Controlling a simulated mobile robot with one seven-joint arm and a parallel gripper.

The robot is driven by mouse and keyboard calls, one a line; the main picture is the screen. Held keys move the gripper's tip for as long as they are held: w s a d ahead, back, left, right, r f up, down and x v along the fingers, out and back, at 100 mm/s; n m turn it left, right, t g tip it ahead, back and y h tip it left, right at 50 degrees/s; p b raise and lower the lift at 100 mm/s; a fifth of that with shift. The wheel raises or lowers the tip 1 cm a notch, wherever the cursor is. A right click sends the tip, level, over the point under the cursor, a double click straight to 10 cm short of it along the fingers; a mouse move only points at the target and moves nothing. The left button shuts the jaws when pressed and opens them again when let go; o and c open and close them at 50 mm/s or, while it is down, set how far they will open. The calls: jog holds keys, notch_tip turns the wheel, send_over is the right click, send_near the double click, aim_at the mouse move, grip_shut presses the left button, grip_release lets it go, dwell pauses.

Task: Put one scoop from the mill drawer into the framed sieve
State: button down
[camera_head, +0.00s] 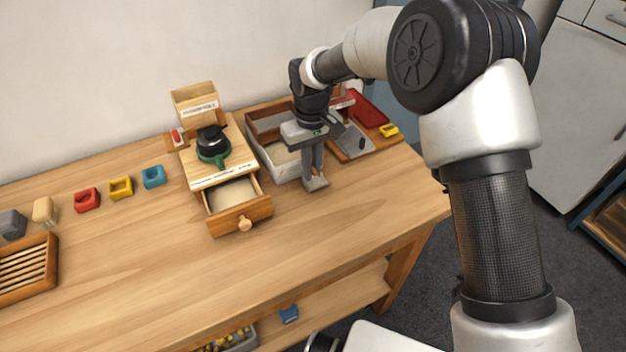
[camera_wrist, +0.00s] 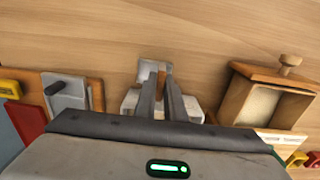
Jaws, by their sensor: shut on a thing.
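My gripper (camera_head: 313,172) is shut on a small grey metal scoop (camera_head: 317,184), which also shows at the fingertips in the wrist view (camera_wrist: 149,70). I cannot tell whether the scoop holds anything. The mill drawer (camera_head: 239,215) is pulled open and has pale meal inside; it also shows at the right of the wrist view (camera_wrist: 235,98). What looks like the framed sieve (camera_head: 251,150), a wood-framed box with a pale lower part, stands right of the mill. My gripper is at its front right, partly hiding it. In the wrist view its pale corners (camera_wrist: 130,103) show beside my fingers.
The mill (camera_head: 197,178) has a black-and-green top. A board with a grey plate (camera_head: 352,140) and a red tray (camera_head: 366,108) lies right of my gripper. Red, yellow and blue blocks (camera_head: 121,188) and a slatted rack (camera_head: 28,270) are at left. The front tabletop is clear.

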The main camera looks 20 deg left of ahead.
jog(key=shift+r, duration=0.15)
jog(key=shift+r+p, duration=1.65)
jog(key=shift+r, duration=0.8)
jog(key=shift+d, duration=0.1)
